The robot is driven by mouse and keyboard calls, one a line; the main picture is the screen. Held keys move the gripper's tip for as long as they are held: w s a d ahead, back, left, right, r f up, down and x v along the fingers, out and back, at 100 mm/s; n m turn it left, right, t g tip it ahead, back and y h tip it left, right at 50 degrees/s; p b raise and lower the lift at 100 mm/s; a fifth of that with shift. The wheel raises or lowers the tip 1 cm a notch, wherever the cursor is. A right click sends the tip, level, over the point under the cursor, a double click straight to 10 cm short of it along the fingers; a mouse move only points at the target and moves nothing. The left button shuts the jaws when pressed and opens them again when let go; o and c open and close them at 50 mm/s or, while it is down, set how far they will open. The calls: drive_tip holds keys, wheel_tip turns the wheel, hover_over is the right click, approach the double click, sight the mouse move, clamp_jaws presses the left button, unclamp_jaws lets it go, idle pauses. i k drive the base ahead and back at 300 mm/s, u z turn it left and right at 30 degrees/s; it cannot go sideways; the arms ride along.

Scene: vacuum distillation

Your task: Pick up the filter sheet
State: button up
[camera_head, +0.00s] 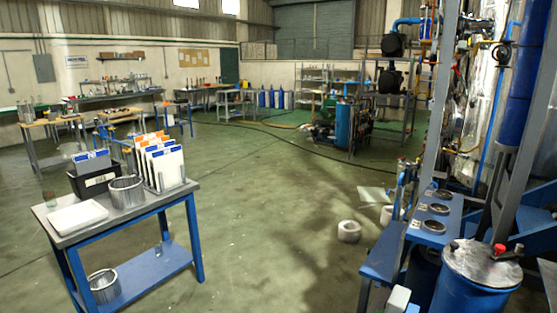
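Several flat white sheets with orange and blue top edges (168,168) stand upright in a rack on the blue-legged table at left. A white flat slab or tray (77,217) lies on the table's front left. A pale thin sheet (376,194) lies on the floor at centre right. I cannot tell from this view which of these is the filter sheet. My gripper is not in view.
The table (133,213) also holds a metal basket (127,192) and a black bin (92,179) with blue-and-white packs. Another basket (104,286) is on its lower shelf. A white roll (349,231) lies on the floor. A blue drum (476,281) stands at right. Mid-floor is open.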

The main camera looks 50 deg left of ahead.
sight(168, 161)
drive_tip(key=u, duration=3.2)
drive_tip(key=k, duration=0.6)
drive_tip(key=u, duration=0.3)
drive_tip(key=i, duration=1.3)
drive_tip(key=z, duration=0.7)
drive_tip(key=i, duration=1.7)
drive_tip(key=z, duration=0.3)
